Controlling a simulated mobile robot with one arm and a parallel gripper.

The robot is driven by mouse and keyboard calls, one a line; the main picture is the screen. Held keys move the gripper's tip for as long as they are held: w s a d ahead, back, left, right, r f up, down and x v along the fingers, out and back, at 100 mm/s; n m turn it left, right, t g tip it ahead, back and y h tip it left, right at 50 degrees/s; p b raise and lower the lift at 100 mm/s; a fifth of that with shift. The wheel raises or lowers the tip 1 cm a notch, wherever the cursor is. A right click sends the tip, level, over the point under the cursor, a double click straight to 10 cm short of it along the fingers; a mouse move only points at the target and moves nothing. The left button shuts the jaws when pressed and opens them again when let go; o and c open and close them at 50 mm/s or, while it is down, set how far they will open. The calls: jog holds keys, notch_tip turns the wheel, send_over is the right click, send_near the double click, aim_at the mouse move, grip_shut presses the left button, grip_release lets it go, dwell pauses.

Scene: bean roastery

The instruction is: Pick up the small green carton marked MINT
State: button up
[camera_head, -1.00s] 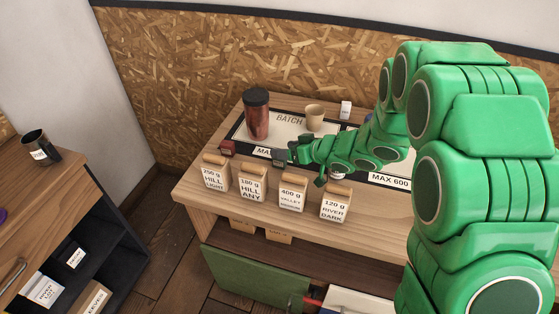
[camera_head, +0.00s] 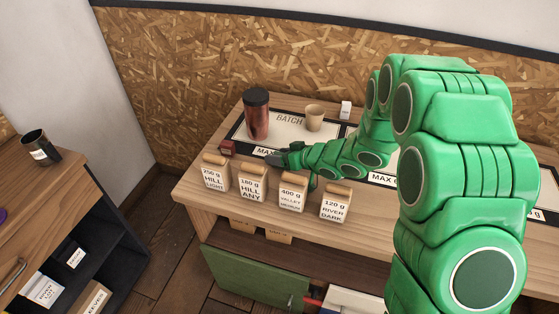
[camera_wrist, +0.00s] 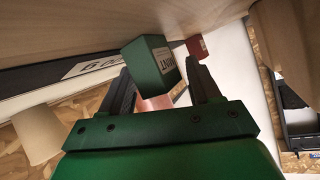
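The green MINT carton (camera_wrist: 148,66) shows in the wrist view, just ahead of and partly between my fingertips. Its white label, with part of the word legible, faces right. My gripper (camera_wrist: 162,68) is open, with one dark finger on each side of the carton's near part; whether either finger touches it I cannot tell. In the head view my gripper (camera_head: 272,158) is low over the table, behind the row of paper bags, and the green carton cannot be made out there.
A small red carton (camera_head: 227,148) stands just left of my gripper and also shows in the wrist view (camera_wrist: 196,47). Several labelled bags (camera_head: 252,184) line the front edge. A copper canister (camera_head: 256,117) and paper cup (camera_head: 314,117) stand behind on the batch board (camera_head: 285,131).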

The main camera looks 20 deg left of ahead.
jog(key=c, duration=1)
